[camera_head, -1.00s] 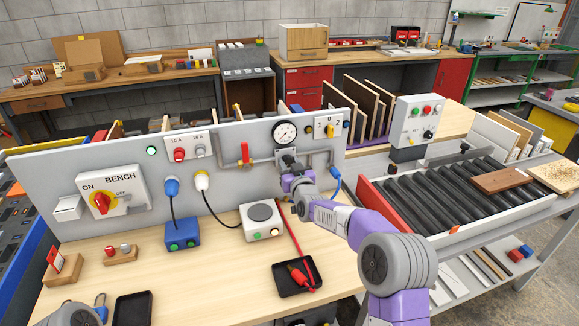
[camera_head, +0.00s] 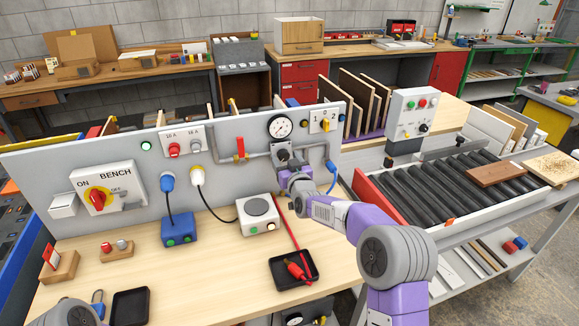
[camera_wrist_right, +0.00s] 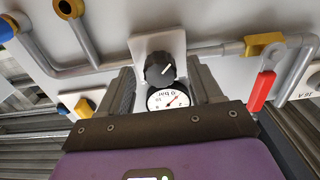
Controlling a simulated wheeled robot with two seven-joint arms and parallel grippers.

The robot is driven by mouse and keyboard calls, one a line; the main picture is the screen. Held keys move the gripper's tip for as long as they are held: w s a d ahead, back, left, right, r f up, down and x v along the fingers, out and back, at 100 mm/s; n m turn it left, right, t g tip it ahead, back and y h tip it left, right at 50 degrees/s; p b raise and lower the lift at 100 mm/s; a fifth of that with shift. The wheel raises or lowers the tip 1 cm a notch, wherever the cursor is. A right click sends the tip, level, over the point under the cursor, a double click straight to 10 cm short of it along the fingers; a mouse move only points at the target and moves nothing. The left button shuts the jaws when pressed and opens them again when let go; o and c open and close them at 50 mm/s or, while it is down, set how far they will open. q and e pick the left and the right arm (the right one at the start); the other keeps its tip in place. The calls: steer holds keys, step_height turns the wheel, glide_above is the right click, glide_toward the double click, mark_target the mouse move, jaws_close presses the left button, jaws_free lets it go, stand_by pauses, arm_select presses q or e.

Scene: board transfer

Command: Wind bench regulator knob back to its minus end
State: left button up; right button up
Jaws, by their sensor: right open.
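The regulator knob (camera_wrist_right: 159,69) is black and round with a white pointer line, on a light square plate in the right wrist view. The round pressure gauge (camera_wrist_right: 168,98) beside it has a white dial; it also shows on the grey bench panel in the head view (camera_head: 279,127). My right gripper (camera_wrist_right: 166,78) is open, with one finger on each side of the knob in the picture; I cannot tell whether they touch it. In the head view my right gripper (camera_head: 284,165) is up at the panel below the gauge and hides most of the knob. My left gripper does not show.
Grey pipe and a red-handled valve (camera_head: 240,148) lie left of the gauge; the valve shows at right in the wrist view (camera_wrist_right: 262,88). A switch plate (camera_head: 322,118) is to the right. A white round-topped device (camera_head: 258,214) and black tray (camera_head: 292,270) stand on the bench below.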

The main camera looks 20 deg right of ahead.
steer(key=s, duration=0.6)
steer(key=shift+s+d, duration=0.15)
steer(key=shift+s, duration=0.25)
